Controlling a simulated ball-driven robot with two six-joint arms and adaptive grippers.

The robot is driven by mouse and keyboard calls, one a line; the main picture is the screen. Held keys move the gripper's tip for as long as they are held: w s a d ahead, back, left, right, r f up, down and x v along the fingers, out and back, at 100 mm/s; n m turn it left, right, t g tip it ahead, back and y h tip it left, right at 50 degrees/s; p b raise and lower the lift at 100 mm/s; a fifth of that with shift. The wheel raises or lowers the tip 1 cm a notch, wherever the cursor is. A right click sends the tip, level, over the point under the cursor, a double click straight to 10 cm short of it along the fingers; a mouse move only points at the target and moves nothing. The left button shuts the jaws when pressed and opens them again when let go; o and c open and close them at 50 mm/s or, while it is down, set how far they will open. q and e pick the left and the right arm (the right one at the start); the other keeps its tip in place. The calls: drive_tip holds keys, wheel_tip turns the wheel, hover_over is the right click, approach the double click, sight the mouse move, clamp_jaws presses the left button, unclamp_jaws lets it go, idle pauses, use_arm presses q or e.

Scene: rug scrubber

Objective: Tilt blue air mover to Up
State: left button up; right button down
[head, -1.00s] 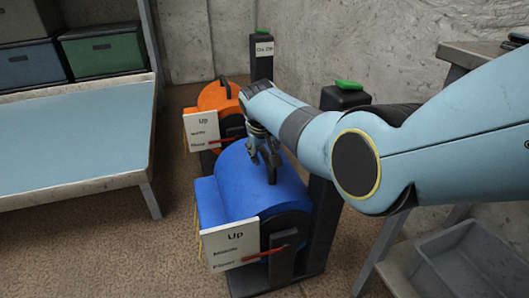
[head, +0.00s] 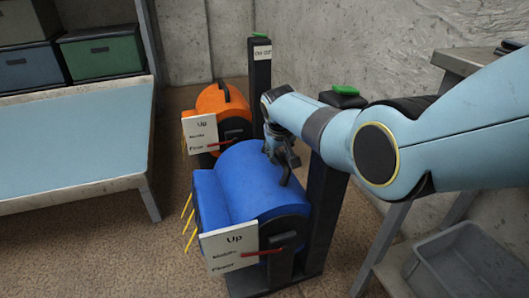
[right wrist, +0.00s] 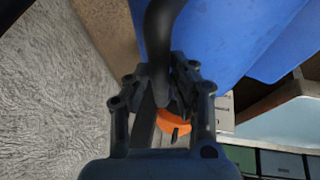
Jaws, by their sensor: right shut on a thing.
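The blue air mover (head: 240,185) stands in the middle of the head view, in a black stand. Its white label plate (head: 229,247) reads Up at the top, with two lower lines. Its red pointer (head: 262,253) ends near the middle line, well below Up. My right gripper (head: 284,165) is shut on the dark handle (head: 286,177) on top of the blue housing. In the right wrist view the handle (right wrist: 158,40) runs between the fingers (right wrist: 160,92), with the blue housing (right wrist: 225,35) beside it. My left gripper is not in view.
An orange air mover (head: 216,100) with a similar label stands behind the blue one. Dark posts with green tops (head: 345,90) rise beside both. A light-blue table (head: 75,140) is at left; a grey bin (head: 465,262) is at lower right.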

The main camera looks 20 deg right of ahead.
drive_tip(key=d, duration=0.2)
drive_tip(key=shift+d+f, duration=0.35)
drive_tip(key=shift+d, duration=0.05)
drive_tip(key=c, duration=1.2)
unclamp_jaws()
drive_tip(key=shift+o, duration=0.2)
drive_tip(key=shift+a, duration=0.1)
drive_tip(key=shift+s+a+r, duration=0.1)
drive_tip(key=shift+r, duration=0.25)
drive_tip(key=v, duration=1.1)
drive_tip(key=shift+r, duration=0.1)
